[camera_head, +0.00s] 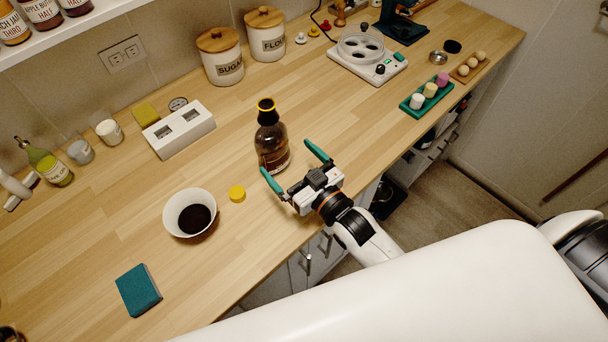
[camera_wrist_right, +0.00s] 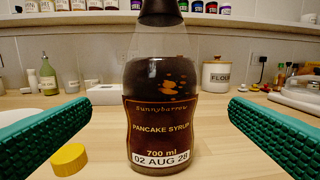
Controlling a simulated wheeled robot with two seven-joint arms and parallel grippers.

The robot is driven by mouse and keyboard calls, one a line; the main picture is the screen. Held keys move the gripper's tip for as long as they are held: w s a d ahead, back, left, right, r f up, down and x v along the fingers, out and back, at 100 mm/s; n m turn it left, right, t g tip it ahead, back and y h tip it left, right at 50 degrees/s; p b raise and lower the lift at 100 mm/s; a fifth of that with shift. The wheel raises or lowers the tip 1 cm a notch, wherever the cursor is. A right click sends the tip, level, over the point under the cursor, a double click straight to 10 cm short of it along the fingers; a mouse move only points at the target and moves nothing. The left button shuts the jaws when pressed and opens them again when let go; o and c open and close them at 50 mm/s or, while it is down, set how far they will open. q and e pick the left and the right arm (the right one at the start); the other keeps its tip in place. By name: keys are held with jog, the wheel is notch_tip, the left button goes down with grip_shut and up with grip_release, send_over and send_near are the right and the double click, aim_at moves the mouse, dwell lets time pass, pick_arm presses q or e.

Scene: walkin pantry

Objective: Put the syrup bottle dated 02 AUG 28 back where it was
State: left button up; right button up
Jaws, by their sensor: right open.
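The syrup bottle (camera_head: 272,145) stands upright on the wooden counter, brown with a dark neck and a yellow ring at its top. In the right wrist view the bottle (camera_wrist_right: 157,95) shows a label reading PANCAKE SYRUP, 700 ml, 02 AUG 28. My right gripper (camera_head: 291,168) is open just in front of the bottle, with its green fingers apart and the bottle centred ahead between them, not gripped. A yellow cap (camera_head: 237,193) lies on the counter left of the bottle; it also shows in the right wrist view (camera_wrist_right: 69,159). My left gripper is not in view.
A white bowl (camera_head: 190,213) with dark liquid stands left of the cap. A white two-slot block (camera_head: 180,130) is behind the bottle.

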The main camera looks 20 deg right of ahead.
jog(key=v, duration=0.4)
jog(key=shift+s+d+b, duration=0.15)
jog(key=shift+s+b, duration=0.2)
jog(key=shift+s, duration=0.05)
